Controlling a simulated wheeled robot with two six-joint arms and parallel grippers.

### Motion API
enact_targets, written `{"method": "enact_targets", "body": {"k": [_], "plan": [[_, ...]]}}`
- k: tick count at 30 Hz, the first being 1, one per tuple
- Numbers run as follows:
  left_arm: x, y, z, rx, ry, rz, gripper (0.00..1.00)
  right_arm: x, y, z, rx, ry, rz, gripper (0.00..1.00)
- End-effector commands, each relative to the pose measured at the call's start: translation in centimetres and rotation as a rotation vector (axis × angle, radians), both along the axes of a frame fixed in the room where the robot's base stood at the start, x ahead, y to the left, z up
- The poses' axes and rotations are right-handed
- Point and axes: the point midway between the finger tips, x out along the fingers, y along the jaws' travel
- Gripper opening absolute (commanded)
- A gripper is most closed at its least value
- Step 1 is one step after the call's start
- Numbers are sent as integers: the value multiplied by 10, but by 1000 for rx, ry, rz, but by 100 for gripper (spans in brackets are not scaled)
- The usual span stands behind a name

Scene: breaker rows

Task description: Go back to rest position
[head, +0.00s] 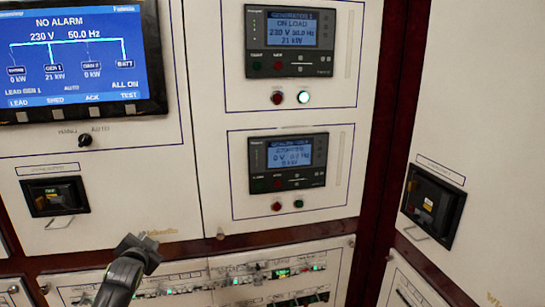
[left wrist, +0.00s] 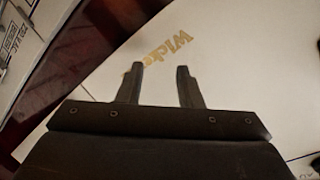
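My left gripper (head: 140,245) comes in from the bottom left in the head view, in front of the lower edge of the left cabinet panel. In the left wrist view its two fingers (left wrist: 157,85) stand apart with nothing between them, over a pale panel (left wrist: 230,50) with gold lettering. My right gripper does not show in either view.
A cabinet wall fills the view. A large blue display (head: 80,55) is at upper left, with two controllers (head: 288,42) (head: 288,163) to its right. Black breakers (head: 54,196) (head: 433,203) sit left and right. Rows of small breakers (head: 280,272) run along the bottom.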

Motion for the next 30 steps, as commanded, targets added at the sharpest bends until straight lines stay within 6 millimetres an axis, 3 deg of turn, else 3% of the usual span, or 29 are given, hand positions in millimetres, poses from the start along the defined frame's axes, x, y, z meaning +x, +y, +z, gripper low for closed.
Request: {"method": "enact_targets", "body": {"k": [7,9,14,17,21,23,30], "plan": [[7,-30,73,-388,-419,-131,33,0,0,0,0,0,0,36],[-3,-21,8,-401,-313,-81,33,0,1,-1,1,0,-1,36],[-36,-9,-103,-428,-134,1,33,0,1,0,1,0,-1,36],[-68,-2,-173,-444,-18,54,33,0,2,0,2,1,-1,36],[-125,3,-265,-466,141,127,33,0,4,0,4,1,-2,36],[-154,4,-301,-475,209,158,33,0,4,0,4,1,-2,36],[-290,0,-427,-506,477,281,33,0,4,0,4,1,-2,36]]}}
